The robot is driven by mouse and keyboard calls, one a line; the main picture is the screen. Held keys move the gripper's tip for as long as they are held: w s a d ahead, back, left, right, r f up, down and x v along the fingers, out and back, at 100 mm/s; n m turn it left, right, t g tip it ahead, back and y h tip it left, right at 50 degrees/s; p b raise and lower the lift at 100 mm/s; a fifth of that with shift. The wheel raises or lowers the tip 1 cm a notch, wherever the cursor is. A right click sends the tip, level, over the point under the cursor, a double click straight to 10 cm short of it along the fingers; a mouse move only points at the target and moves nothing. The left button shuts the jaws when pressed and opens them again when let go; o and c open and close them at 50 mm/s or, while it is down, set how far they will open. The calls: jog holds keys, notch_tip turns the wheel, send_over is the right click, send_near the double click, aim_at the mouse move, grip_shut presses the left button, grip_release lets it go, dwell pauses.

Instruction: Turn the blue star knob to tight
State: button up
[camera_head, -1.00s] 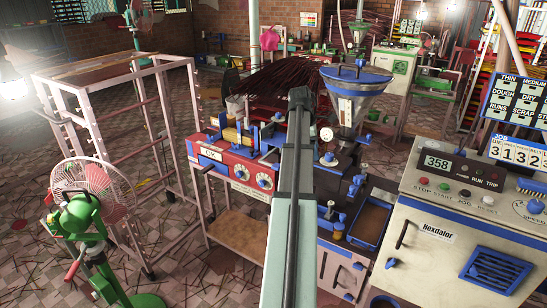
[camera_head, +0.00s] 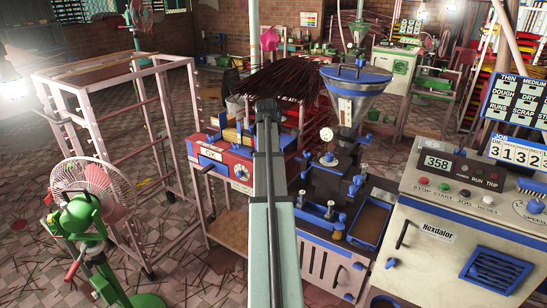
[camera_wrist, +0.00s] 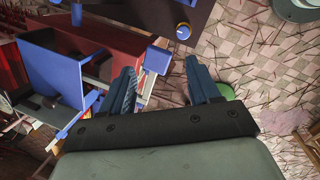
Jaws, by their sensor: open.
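Several blue knobs show on the dark extruder (camera_head: 325,185) in the head view, including one below the white round gauge (camera_head: 326,134) and another blue knob (camera_head: 358,180) to its right. I cannot tell which one is the star knob. In the wrist view a small blue knob with a pale centre (camera_wrist: 183,32) sits on a dark panel at the top. My gripper (camera_wrist: 160,73) is open and empty there, its two blue fingers apart and pointing toward the top. The knob lies beyond the fingertips, apart from them. In the head view my arm hides the gripper.
A red machine (camera_head: 215,160) with a white dial stands left of the extruder. A funnel hopper (camera_head: 356,80) rises behind it. The Hexdalor control cabinet (camera_head: 450,235) is at right. A green fan (camera_head: 85,215) and a rack (camera_head: 110,75) stand left. A blue box (camera_wrist: 55,65) is near my left finger.

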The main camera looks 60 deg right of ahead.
jog(key=shift+w+a+f, duration=0.1)
jog(key=shift+w+a, duration=0.1)
jog(key=shift+w, duration=0.15)
dwell(0.3)
jog(key=m+t, duration=0.4)
jog(key=m, duration=0.9)
send_near(359, 177)
jog(key=x, duration=0.9)
jog(key=shift+a, duration=0.1)
